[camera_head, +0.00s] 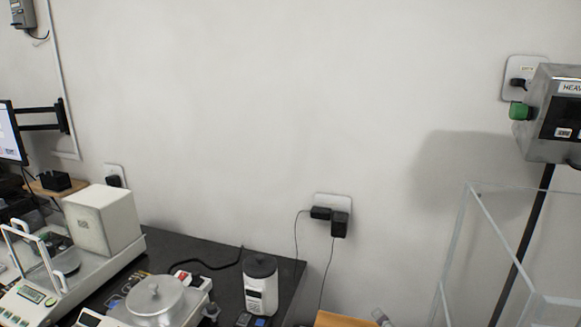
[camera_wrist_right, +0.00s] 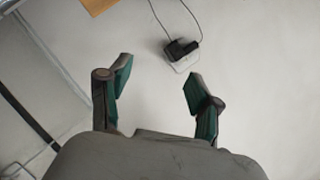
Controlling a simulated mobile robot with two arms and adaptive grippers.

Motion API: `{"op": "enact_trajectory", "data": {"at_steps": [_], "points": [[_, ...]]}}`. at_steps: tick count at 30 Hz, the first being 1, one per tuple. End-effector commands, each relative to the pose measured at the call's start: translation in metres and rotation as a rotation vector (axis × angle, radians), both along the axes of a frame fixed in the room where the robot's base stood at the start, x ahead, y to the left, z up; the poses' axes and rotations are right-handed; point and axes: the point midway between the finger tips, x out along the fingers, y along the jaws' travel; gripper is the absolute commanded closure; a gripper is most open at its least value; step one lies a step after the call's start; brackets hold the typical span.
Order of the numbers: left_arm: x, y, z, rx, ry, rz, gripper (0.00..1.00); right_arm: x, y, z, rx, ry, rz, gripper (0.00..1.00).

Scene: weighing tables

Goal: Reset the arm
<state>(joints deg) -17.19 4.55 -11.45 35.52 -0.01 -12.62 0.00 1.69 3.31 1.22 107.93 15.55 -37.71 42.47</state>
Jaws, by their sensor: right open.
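My right gripper (camera_wrist_right: 157,82) shows in the right wrist view. Its two green-padded fingers are spread apart with nothing between them. Beyond the fingertips is a wall outlet with black plugs (camera_wrist_right: 182,50), apart from the gripper. Neither of my arms shows in the head view, and my left gripper is in no view.
A dark table (camera_head: 225,258) at the lower left of the head view holds a scale with a silver pan (camera_head: 153,297), a white box-like balance (camera_head: 103,222) and a white bottle with a black lid (camera_head: 260,286). A clear-walled enclosure (camera_head: 470,240) and a grey display box (camera_head: 548,112) stand at the right.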

Motion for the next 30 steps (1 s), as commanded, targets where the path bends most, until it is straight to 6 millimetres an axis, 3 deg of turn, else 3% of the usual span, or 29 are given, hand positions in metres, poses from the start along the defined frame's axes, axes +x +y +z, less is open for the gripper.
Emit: {"op": "enact_trajectory", "data": {"at_steps": [1, 3, 6, 12, 25, 26, 30], "points": [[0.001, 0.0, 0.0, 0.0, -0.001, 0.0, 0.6, -0.033, 0.007, -0.024, -0.112, 0.091, 0.054, 0.36], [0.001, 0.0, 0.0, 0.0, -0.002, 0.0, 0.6, -0.078, 0.014, -0.051, -0.269, 0.215, 0.141, 0.36], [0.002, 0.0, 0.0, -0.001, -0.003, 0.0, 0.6, -0.137, 0.019, -0.076, -0.448, 0.363, 0.261, 0.36], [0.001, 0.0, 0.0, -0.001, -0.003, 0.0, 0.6, -0.216, 0.02, -0.096, -0.646, 0.545, 0.436, 0.36], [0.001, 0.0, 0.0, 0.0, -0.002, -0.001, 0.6, -0.328, 0.015, -0.099, -0.853, 0.779, 0.707, 0.36], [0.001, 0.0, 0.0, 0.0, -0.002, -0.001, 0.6, -0.333, 0.014, -0.1, -0.861, 0.791, 0.722, 0.36], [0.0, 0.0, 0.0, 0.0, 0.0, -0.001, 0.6, -0.321, 0.016, -0.133, -0.854, 0.799, 0.722, 0.36]]}}
